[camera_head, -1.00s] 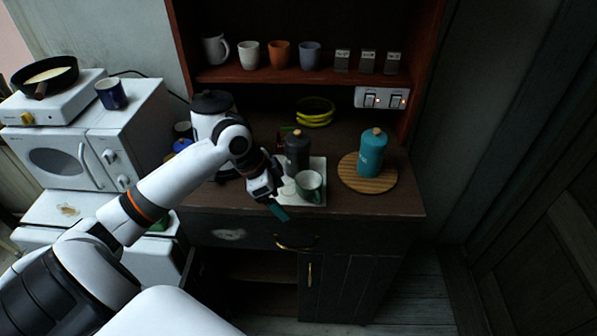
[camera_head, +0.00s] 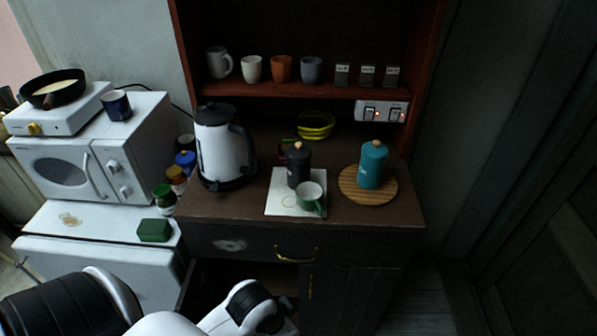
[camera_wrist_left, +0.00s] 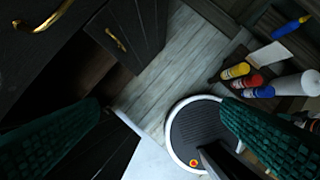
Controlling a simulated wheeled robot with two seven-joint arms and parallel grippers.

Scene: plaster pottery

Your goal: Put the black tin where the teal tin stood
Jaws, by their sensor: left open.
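The black tin (camera_head: 298,167), with a wooden knob, stands upright on a white square board (camera_head: 281,203) on the brown cabinet top. A green and white mug (camera_head: 311,196) stands just in front of it on the same board. The teal tin (camera_head: 373,165), also with a wooden knob, stands upright on a round wooden board (camera_head: 350,193) to the right. My left gripper (camera_wrist_left: 162,105) is open and empty in the left wrist view, pointing down toward the floor. In the head view its arm is low in front of the cabinet and the fingers are not clearly visible. My right gripper is not in view.
A white and black kettle (camera_head: 221,148) stands left of the white board. Small jars (camera_head: 176,178) stand left of the kettle. Yellow rings (camera_head: 315,125) lie behind the black tin. A shelf (camera_head: 300,89) with cups overhangs the back. The cabinet front edge is clear.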

